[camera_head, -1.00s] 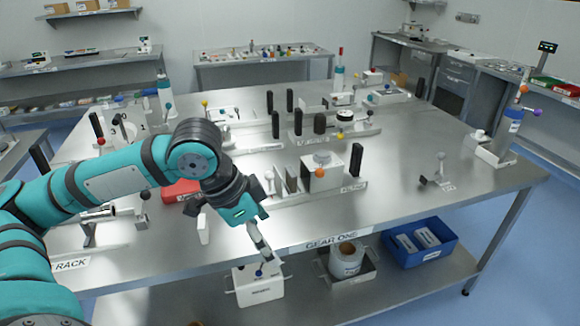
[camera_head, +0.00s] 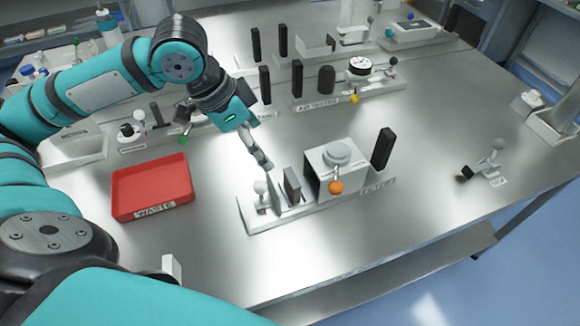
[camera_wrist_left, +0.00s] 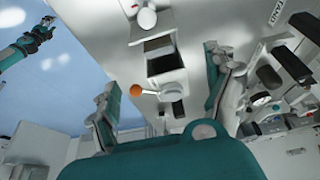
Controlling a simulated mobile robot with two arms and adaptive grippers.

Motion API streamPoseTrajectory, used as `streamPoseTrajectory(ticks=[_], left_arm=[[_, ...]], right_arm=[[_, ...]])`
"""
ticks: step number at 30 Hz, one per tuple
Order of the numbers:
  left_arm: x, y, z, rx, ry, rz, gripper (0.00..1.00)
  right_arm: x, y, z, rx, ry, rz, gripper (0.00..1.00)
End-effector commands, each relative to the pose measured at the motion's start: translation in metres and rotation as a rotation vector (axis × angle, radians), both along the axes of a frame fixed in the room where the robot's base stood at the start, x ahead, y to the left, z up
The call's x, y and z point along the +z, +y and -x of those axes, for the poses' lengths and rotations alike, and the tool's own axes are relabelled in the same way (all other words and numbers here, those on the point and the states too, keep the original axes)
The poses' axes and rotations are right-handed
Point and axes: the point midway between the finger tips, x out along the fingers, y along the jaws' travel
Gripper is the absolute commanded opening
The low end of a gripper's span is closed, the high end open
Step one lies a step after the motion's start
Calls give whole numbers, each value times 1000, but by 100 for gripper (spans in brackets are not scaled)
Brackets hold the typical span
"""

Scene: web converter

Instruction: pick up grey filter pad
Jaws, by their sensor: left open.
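The grey filter pad (camera_head: 291,186) is a thin upright slab in the white filter holder (camera_head: 268,217), between a white ball knob and a white box. In the left wrist view, a dark grey slab that looks like the pad (camera_wrist_left: 158,43) shows beyond my fingers. My left gripper (camera_head: 262,158) is open, above and a little behind the pad, apart from it. Its two fingers (camera_wrist_left: 160,95) are spread wide in the left wrist view. What looks like my right gripper (camera_wrist_left: 40,35) is small at that view's upper left, its jaws unclear.
The white box (camera_head: 335,166) with an orange ball (camera_head: 336,187) stands just right of the pad, and a black block (camera_head: 383,148) beyond it. A red waste tray (camera_head: 152,186) lies to the left. A dial-gauge station (camera_head: 360,67) is behind. The table right of the holder is mostly clear.

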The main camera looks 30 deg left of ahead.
Motion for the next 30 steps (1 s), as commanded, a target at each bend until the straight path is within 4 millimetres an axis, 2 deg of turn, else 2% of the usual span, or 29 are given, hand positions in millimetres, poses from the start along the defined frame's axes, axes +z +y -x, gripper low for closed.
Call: streamPoseTrajectory(ticks=[1,6,15,24,30], left_arm=[[-7,-2,-1,-2,5,2,87],[-40,-12,-11,-3,7,3,87],[-94,-26,-30,0,6,2,87],[-114,-33,-38,0,4,1,87],[-140,-44,-51,-1,4,2,87]], right_arm=[[0,-5,8,0,11,7,49],[1,-10,16,2,23,12,49],[7,-10,8,2,9,11,49],[12,0,-1,-1,-6,-1,49],[20,2,3,-2,0,-3,49]])
